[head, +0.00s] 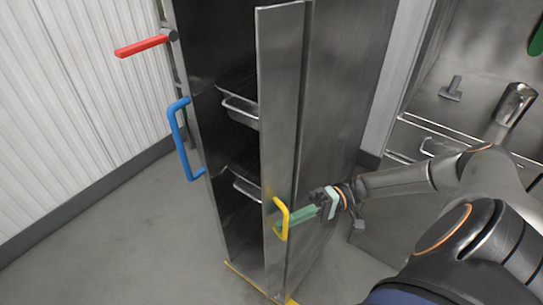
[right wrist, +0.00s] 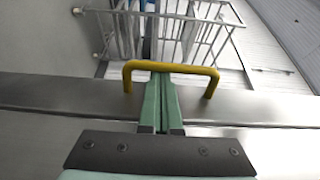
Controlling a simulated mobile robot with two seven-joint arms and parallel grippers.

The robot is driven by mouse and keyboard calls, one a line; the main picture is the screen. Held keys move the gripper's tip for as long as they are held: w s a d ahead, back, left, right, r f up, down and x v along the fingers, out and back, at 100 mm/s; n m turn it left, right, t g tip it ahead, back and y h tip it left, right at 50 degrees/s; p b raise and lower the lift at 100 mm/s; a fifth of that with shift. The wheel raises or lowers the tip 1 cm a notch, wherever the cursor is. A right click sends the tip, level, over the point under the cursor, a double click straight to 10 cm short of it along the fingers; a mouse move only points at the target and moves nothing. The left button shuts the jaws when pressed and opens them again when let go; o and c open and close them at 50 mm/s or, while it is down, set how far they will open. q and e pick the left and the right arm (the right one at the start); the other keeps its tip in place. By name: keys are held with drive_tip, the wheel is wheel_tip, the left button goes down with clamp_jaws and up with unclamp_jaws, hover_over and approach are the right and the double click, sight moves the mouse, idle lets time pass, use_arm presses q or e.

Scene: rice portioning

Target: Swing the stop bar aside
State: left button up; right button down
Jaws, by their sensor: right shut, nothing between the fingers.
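A red bar (head: 142,45), which looks like the stop bar, sticks out to the left from a dark pivot near the top left of a tall metal cabinet. It points away from the cabinet opening. My right gripper (head: 290,222) is low on the cabinet's right side, at a yellow handle (head: 281,218) and far from the red bar. Its green fingers are shut with nothing between them. In the right wrist view the fingertips (right wrist: 160,82) reach the yellow handle (right wrist: 170,67), which crosses in front of their ends. I cannot tell whether they touch. My left gripper is out of view.
A blue handle (head: 181,140) sits on the cabinet's left edge. Metal trays (head: 240,108) rest inside the open cabinet. A steel counter (head: 470,105) with a metal cylinder (head: 514,103) stands at the right. The floor at the left (head: 120,235) is clear.

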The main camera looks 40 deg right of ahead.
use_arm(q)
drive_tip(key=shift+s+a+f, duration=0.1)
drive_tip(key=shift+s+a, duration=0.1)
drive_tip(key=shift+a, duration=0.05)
use_arm(e)
drive_tip(key=shift+s+d+n+g, duration=0.45)
drive_tip(key=shift+d+n+g, duration=0.3)
drive_tip(key=shift+g, duration=0.45)
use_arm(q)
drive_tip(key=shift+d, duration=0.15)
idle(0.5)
